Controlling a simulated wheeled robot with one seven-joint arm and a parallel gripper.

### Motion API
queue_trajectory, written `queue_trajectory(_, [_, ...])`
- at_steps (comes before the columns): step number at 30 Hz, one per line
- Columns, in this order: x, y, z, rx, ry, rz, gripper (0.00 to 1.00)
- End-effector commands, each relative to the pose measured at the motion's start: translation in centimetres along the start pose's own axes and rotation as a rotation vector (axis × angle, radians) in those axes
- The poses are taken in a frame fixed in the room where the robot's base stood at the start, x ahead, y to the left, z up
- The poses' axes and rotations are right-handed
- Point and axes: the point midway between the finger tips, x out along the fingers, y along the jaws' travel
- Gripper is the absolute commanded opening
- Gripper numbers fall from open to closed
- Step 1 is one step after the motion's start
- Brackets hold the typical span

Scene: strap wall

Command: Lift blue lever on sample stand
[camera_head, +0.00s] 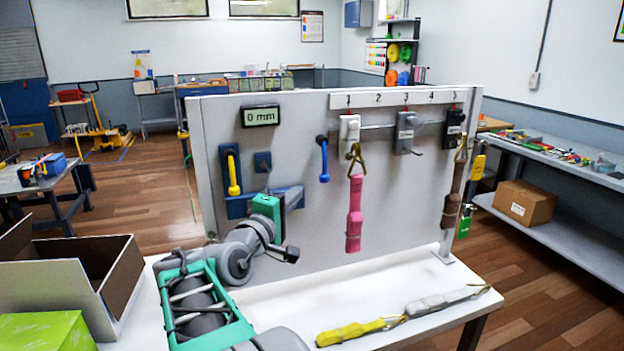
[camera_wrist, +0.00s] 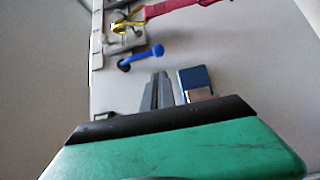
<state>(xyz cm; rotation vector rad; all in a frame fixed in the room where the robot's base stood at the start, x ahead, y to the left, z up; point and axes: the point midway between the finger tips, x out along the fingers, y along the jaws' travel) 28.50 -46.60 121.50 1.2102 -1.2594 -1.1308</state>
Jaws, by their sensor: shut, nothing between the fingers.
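The blue lever (camera_head: 323,162) hangs from a dark pivot on the upright grey panel (camera_head: 400,210), its handle pointing down. It also shows in the wrist view (camera_wrist: 147,55), just beyond my fingertips and apart from them. My gripper (camera_wrist: 160,76) is shut and empty, its two fingers together and pointing at the panel. In the head view my green and grey gripper (camera_head: 268,208) is in front of the panel, lower and left of the lever; its fingertips are hard to make out there.
A yellow lever (camera_head: 233,178) hangs on a blue plate at the left, below a "0 mm" display (camera_head: 261,116). A pink strap (camera_head: 354,215) hangs right of the blue lever. A yellow and grey strap (camera_head: 350,333) lies on the white table. An open box (camera_head: 120,280) stands left.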

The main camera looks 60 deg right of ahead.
Motion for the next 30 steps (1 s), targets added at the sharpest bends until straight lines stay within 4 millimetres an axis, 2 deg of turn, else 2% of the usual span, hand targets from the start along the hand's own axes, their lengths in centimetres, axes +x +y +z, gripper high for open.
queue_trajectory(7, [0.0, 0.0, 0.0, 0.001, 0.001, -0.002, 0.00])
queue_trajectory(11, [0.8, 0.0, 0.0, 0.000, 0.000, -0.003, 0.00])
queue_trajectory(24, [8.8, 0.1, 0.0, 0.003, 0.000, -0.005, 0.00])
queue_trajectory(30, [10.0, -0.1, -0.1, 0.004, 0.002, -0.004, 0.00])
